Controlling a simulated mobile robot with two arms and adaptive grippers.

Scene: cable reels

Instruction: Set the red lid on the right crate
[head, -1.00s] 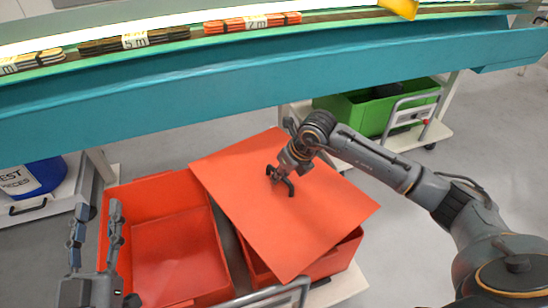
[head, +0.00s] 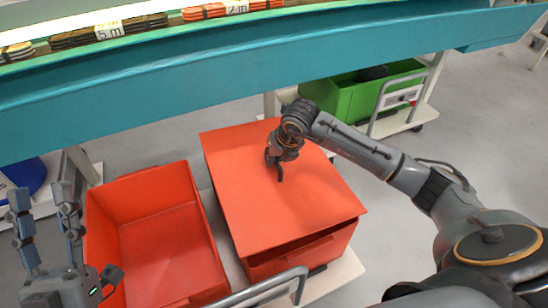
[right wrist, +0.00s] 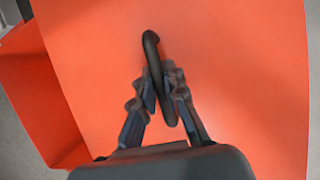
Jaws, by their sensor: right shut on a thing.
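The red lid (head: 275,205) is a flat red panel over the right crate (head: 305,252). It covers the crate's top; a dark gap shows between lid and crate at the near side, so the lid looks a little raised or tilted there. My right gripper (head: 278,170) is shut on the lid's black handle, which also shows between its fingers in the right wrist view (right wrist: 157,75). The left crate (head: 165,240) is red, open and empty. My left gripper (head: 42,215) is open and empty, left of the left crate.
A teal shelf edge (head: 230,85) with cable bundles (head: 215,10) runs across the back. A green crate (head: 365,95) stands on a cart behind my right arm. A grey cart handle (head: 265,290) is in front of the crates. A blue container (head: 22,175) is at the left.

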